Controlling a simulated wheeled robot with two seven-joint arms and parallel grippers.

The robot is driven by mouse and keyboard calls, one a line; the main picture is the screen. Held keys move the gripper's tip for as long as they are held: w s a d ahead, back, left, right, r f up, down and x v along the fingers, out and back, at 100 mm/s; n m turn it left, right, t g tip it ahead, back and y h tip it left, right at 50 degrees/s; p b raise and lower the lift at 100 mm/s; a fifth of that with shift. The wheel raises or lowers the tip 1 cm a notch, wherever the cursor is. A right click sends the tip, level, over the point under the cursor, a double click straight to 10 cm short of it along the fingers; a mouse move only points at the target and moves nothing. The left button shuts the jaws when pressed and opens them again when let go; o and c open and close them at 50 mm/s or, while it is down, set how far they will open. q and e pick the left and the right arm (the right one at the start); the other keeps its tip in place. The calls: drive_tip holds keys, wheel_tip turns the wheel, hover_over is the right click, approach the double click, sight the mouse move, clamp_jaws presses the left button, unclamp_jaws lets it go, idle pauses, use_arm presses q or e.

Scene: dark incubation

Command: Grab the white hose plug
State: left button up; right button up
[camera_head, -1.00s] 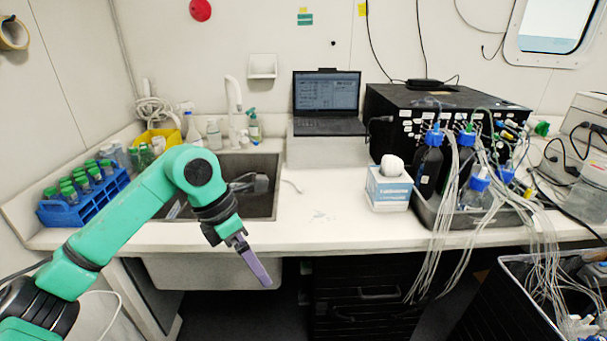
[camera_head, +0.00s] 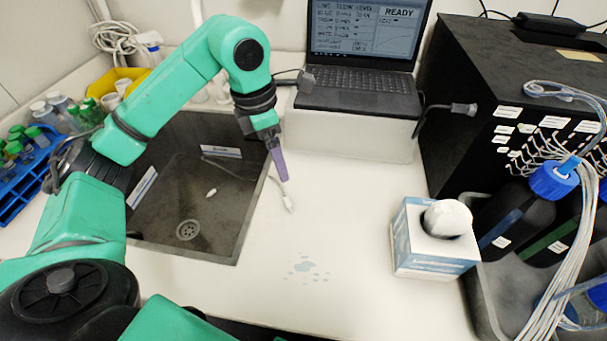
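A slim white piece (camera_head: 287,199), which looks like the white hose plug, lies on the counter just right of the sink. My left gripper (camera_head: 280,168) has purple fingers pointing down at its upper end. The fingertips overlap its far end in the picture; I cannot tell whether they touch it. The fingers are seen nearly edge-on, so their opening is hidden. Another small white piece (camera_head: 211,192) lies in the sink. My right gripper is not in view.
The sink (camera_head: 188,205) is at left. A laptop (camera_head: 362,90) stands behind, and a tissue box (camera_head: 425,252) is at right. Bottles with blue caps (camera_head: 553,180) and bundled tubes stand in a grey tray at far right. The front counter is clear except for a wet spot (camera_head: 303,268).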

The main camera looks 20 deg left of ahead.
use_arm(q)
drive_tip(key=p, duration=0.2)
approach(287, 200)
drive_tip(key=s, duration=0.1)
drive_tip(key=f+p, duration=0.1)
drive_tip(key=f, duration=0.1)
drive_tip(key=w+f+p, duration=0.1)
drive_tip(key=f, duration=0.2)
drive_tip(key=f+p, duration=0.1)
drive_tip(key=f, duration=0.1)
drive_tip(key=shift+w+d+f, duration=0.15)
drive_tip(key=shift+w+d, duration=0.15)
drive_tip(key=shift+d, duration=0.05)
drive_tip(key=shift+f, duration=0.35)
drive_tip(key=c, duration=1.2)
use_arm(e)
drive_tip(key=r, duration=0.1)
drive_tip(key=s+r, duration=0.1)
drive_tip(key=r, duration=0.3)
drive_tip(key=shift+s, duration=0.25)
